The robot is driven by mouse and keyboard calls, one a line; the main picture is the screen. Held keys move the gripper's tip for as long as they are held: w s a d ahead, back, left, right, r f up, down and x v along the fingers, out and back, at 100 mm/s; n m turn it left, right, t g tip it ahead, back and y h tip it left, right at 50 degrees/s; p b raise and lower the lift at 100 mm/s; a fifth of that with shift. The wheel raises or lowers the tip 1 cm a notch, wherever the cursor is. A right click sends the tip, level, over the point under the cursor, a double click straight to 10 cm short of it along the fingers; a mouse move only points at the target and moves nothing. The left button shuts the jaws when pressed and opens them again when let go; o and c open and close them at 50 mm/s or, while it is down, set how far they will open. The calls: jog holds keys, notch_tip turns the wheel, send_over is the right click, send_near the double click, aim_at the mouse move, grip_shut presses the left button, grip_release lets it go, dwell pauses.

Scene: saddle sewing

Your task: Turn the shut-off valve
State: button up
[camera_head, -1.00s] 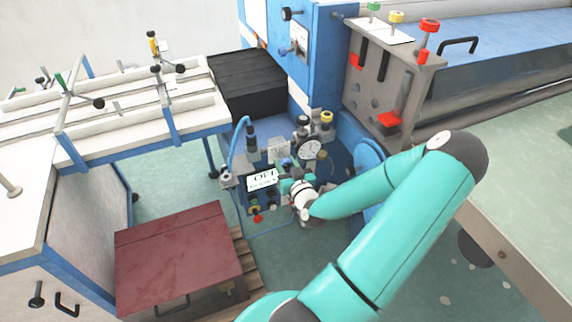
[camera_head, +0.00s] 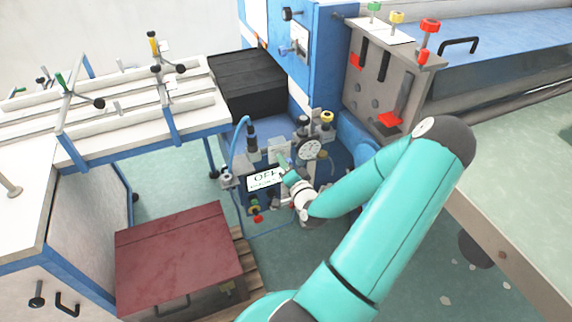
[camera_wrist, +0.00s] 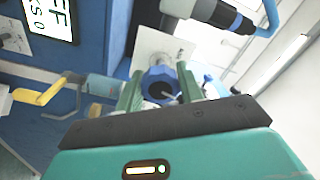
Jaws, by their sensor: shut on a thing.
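In the wrist view, the two green fingers of my gripper (camera_wrist: 160,90) stand on either side of a blue valve knob (camera_wrist: 163,80) and are shut on it. The knob sits in front of a pale plate (camera_wrist: 158,48) with small markings. In the head view, my gripper (camera_head: 284,168) reaches the valve panel just right of a white display (camera_head: 264,179) that reads "OFF". There the gripper covers most of the knob. I cannot tell the knob's turn angle.
A round gauge (camera_head: 309,150) and a yellow knob (camera_head: 327,117) are close to the gripper's right. A red knob (camera_head: 257,219) sits below the display. A yellow handle (camera_wrist: 38,96) is left of the fingers. A dark red box (camera_head: 178,258) stands at front left.

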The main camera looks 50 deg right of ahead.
jog(key=m, duration=0.6)
jog(key=shift+w, duration=0.1)
dwell(0.4)
jog(key=o, duration=1)
jog(key=shift+s+a, duration=0.15)
jog(key=shift+s, duration=0.05)
